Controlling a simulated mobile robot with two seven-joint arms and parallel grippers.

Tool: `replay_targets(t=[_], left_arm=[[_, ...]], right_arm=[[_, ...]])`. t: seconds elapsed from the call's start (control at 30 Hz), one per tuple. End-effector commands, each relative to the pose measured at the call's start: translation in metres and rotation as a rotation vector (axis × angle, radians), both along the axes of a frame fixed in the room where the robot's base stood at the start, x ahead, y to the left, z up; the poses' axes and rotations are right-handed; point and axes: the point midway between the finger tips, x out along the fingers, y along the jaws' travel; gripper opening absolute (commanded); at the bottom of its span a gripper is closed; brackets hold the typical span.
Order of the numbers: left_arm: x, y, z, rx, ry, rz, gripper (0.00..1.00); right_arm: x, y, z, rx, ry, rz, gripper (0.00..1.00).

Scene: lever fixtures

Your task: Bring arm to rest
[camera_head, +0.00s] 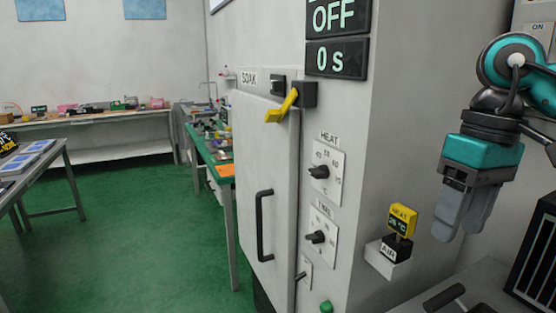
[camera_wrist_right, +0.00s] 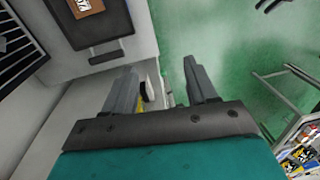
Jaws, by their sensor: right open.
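My right gripper (camera_head: 459,232) hangs at the right in the head view, teal and grey, with its fingers pointing down. It is open and empty, apart from the cabinet and to the right of its front controls. In the right wrist view its two fingers (camera_wrist_right: 160,72) are spread. A small yellow and black thing (camera_wrist_right: 146,88) shows beyond them; I cannot tell which one. The white cabinet (camera_head: 268,150) has a yellow lever (camera_head: 282,107), tilted, at its door's upper edge. My left gripper is not in view.
A dark vented box (camera_head: 535,255) stands at the lower right. HEAT and TIME dials (camera_head: 318,238) are on the cabinet. Green floor (camera_head: 150,240) is open at left.

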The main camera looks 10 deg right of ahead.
Motion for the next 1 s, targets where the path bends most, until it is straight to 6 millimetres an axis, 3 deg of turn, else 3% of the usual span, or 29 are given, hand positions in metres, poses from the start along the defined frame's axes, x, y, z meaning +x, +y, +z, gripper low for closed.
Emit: replay_targets(t=[0.33,0.5,0.6,0.8,1.0], left_arm=[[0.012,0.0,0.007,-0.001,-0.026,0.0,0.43],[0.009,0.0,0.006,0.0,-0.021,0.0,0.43],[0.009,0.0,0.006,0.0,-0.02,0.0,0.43],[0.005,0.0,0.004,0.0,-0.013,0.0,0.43],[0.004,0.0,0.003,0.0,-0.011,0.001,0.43]], right_arm=[[-0.005,0.137,-0.055,0.454,0.32,-0.252,0.57],[-0.018,0.209,-0.06,0.715,0.675,-0.503,0.57],[-0.021,0.24,-0.055,0.837,0.932,-0.673,0.57],[-0.007,0.274,-0.044,0.993,1.548,-1.041,0.57],[0.033,0.267,-0.06,1.003,2.276,-1.398,0.57]])
